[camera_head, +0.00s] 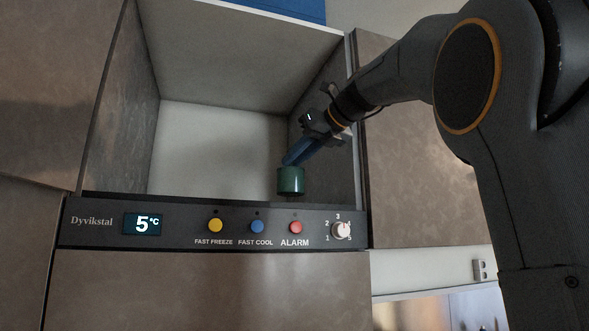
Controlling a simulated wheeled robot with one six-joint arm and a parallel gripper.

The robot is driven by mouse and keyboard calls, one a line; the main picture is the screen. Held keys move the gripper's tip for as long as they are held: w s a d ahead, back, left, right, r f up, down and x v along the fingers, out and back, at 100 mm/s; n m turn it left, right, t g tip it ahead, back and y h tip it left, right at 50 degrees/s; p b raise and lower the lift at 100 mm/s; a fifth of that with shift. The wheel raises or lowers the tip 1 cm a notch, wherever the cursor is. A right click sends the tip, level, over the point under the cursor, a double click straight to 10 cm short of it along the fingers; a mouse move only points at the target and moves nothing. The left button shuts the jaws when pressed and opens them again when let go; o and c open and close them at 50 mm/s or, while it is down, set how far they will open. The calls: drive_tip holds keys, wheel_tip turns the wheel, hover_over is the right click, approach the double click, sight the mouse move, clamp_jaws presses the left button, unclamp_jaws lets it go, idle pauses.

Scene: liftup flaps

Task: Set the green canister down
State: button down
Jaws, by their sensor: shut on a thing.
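The green canister (291,181) is a short dark green cylinder in the head view. It is upright near the front right of the open compartment (195,150), just behind the control panel's top edge. My gripper (292,162) reaches in from the upper right, with its blue fingers slanting down to the canister's top. It is shut on the canister. The panel edge lies close below the canister in the picture, and I cannot tell whether its base touches the compartment floor.
The control panel (180,224) below the opening has a "5°C" display, yellow, blue and red buttons and a dial (340,231). The compartment's right wall (330,120) is close to my gripper. The compartment's left and middle are empty. Brown cabinet fronts (420,180) surround it.

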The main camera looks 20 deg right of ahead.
drive_tip(key=shift+f, duration=1.2)
drive_tip(key=shift+f, duration=0.1)
drive_tip(key=c, duration=1.7)
unclamp_jaws()
drive_tip(key=shift+f, duration=0.1)
drive_tip(key=shift+s+d+r, duration=0.1)
drive_tip(key=shift+s+r, duration=0.1)
drive_tip(key=shift+r, duration=0.1)
drive_tip(key=shift+b+v, duration=1.25)
drive_tip(key=shift+v, duration=4.5)
drive_tip(key=shift+f, duration=0.1)
